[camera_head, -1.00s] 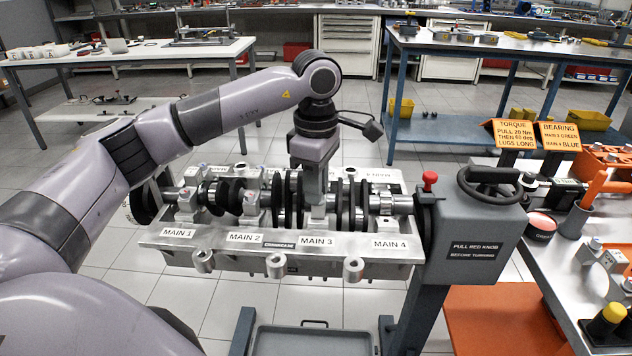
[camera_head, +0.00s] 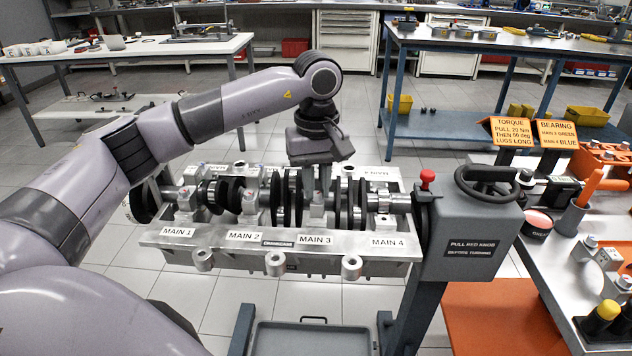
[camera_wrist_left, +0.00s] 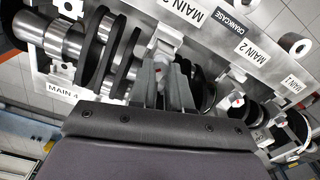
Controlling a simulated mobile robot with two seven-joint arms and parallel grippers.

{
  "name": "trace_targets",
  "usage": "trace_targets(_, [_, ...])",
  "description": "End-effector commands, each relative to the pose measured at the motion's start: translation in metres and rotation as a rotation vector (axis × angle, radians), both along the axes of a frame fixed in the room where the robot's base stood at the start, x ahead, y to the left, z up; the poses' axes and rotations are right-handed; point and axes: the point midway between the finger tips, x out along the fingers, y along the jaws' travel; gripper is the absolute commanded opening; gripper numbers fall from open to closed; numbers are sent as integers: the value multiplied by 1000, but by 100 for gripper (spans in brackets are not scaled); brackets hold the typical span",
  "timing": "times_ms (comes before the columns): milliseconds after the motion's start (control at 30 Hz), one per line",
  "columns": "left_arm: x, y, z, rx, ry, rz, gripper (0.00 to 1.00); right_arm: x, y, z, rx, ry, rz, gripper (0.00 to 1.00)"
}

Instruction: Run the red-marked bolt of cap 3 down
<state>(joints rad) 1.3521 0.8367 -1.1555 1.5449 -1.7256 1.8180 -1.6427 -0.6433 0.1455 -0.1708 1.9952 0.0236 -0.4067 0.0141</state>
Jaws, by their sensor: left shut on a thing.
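The crankcase (camera_head: 215,238) lies on the stand with the crankshaft across it and labels MAIN 1 to MAIN 4 along its near rail. My left gripper (camera_head: 318,178) points down over cap 3 (camera_head: 317,210), behind the MAIN 3 label. In the left wrist view its two fingers (camera_wrist_left: 163,82) are closed around the head of the cap 3 bolt (camera_wrist_left: 158,68), where a small reddish spot shows between the tips. The bolt's shank and how far it sits in the cap are hidden. My right gripper is out of view.
A grey stand head with a handwheel (camera_head: 488,185) and red knob (camera_head: 427,177) adjoins the crankcase's right end. Orange signs (camera_head: 512,132) and a tool bench (camera_head: 560,262) stand at the right. Cap 2 (camera_head: 250,204) is close left of the gripper.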

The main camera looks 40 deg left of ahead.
Motion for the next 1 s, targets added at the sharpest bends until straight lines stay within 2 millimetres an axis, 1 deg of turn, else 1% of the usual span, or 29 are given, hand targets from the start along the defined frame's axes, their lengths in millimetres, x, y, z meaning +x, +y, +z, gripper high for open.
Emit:
trace_targets(33, [1,0,4,-1,-7,-43,0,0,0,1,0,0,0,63])
trace_targets(600, [3,-2,5,-1,-11,-559,0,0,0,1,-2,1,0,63])
trace_targets(800, [3,-2,6,-1,-12,-688,0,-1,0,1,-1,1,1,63])
trace_targets(1000, [3,-3,6,0,-13,-770,0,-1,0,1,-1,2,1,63])
